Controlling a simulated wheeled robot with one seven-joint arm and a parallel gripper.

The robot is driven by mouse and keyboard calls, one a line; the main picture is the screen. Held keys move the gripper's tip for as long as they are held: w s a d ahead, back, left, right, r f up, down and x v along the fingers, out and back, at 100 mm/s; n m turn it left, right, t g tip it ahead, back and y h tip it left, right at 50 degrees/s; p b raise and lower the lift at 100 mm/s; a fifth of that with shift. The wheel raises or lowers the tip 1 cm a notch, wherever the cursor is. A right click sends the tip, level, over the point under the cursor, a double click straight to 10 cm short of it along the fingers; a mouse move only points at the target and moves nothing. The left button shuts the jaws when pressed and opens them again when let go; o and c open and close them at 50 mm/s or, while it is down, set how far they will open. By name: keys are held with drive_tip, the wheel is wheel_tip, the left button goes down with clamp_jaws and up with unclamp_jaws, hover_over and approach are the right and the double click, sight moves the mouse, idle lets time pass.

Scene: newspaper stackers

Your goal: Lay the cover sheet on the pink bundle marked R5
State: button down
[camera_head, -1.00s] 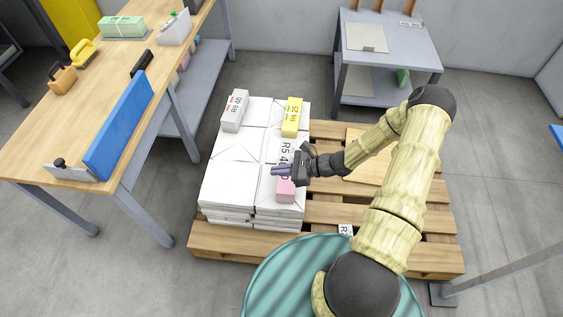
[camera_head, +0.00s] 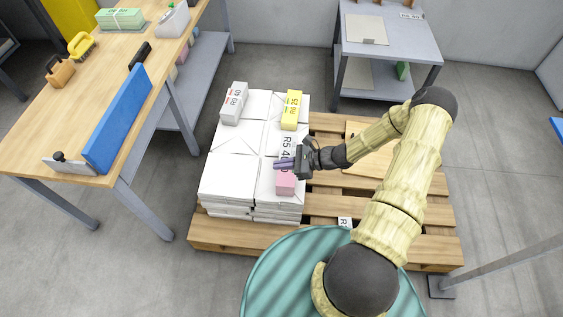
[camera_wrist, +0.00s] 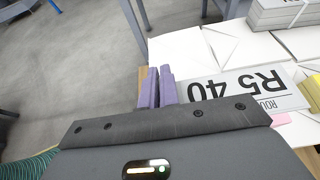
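The white cover sheet (camera_head: 288,143) carries large black "R5 40" lettering. In the wrist view the sheet (camera_wrist: 235,88) extends right from beside my two purple fingers. My gripper (camera_head: 284,162) has its fingers close together at the near end of the sheet and appears shut on it; the exact grip is hidden. The pink bundle (camera_head: 286,184) is on the white paper stack, just nearer than the fingers. A bit of pink (camera_wrist: 281,119) shows past the sheet's edge in the wrist view. Whether sheet and bundle touch, I cannot tell.
A yellow bundle (camera_head: 291,110) and a grey bundle (camera_head: 235,103) sit farther back on the paper stack (camera_head: 228,178). The right part of the wooden pallet (camera_head: 425,222) has bare slats. A workbench (camera_head: 100,100) stands left and a grey table (camera_head: 408,45) behind.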

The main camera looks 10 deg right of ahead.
sight(282, 178)
drive_tip(key=shift+f+b, duration=1.3)
drive_tip(key=shift+f, duration=1.4)
drive_tip(key=shift+f+b, duration=0.3)
drive_tip(key=shift+f, duration=0.25)
drive_tip(key=c, duration=1.6)
unclamp_jaws()
drive_tip(key=shift+d, duration=0.1)
drive_tip(key=p+v, duration=0.2)
drive_tip(key=v, duration=1.5)
drive_tip(key=shift+d+r+p, duration=0.1)
drive_tip(key=shift+r+p, duration=0.05)
drive_tip(key=shift+p, duration=0.2)
